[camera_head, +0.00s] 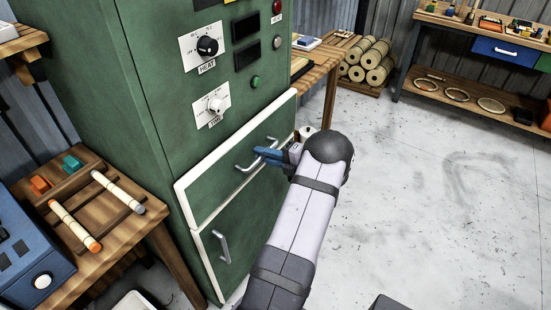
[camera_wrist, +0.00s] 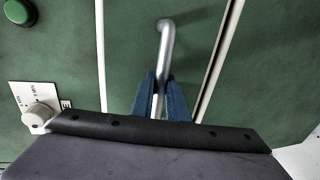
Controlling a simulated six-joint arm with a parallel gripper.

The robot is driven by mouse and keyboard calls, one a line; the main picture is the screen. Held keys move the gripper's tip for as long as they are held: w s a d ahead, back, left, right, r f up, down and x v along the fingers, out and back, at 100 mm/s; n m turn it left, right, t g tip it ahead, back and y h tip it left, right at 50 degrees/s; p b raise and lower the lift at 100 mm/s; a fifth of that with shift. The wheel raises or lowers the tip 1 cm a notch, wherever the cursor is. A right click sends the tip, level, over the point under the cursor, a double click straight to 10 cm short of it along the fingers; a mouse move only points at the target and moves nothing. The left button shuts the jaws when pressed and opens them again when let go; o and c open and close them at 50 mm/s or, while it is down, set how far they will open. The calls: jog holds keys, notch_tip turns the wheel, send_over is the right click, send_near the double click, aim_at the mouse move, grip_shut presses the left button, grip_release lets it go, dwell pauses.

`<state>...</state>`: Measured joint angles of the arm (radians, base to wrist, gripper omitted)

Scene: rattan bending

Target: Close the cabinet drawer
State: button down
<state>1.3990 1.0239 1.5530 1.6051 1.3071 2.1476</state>
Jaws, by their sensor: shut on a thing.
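The drawer (camera_head: 215,187) is a green front with a white edge in the tall green cabinet (camera_head: 155,100). Its front stands a little proud of the cabinet face at the right side in the head view. The silver bar handle (camera_head: 245,166) is on the drawer front. My gripper (camera_head: 268,155) has blue fingers and is shut on this handle. In the wrist view the fingers (camera_wrist: 162,98) sit on either side of the handle (camera_wrist: 166,45). My arm hides part of the drawer's right side and the area below it.
A lower cabinet door (camera_head: 222,250) with its own handle is under the drawer. A wooden table (camera_head: 110,235) with tubes and blocks stands at the left. Knobs (camera_head: 208,46) and a green button (camera_head: 255,82) are above. The floor (camera_head: 430,200) at the right is clear.

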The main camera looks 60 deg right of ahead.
jog(key=shift+w+r, duration=0.1)
jog(key=shift+w, duration=0.25)
jog(key=c, duration=1.7)
grip_release()
jog(key=shift+w, duration=0.1)
jog(key=b+v, duration=0.1)
jog(key=v, duration=0.6)
jog(key=shift+s, duration=0.3)
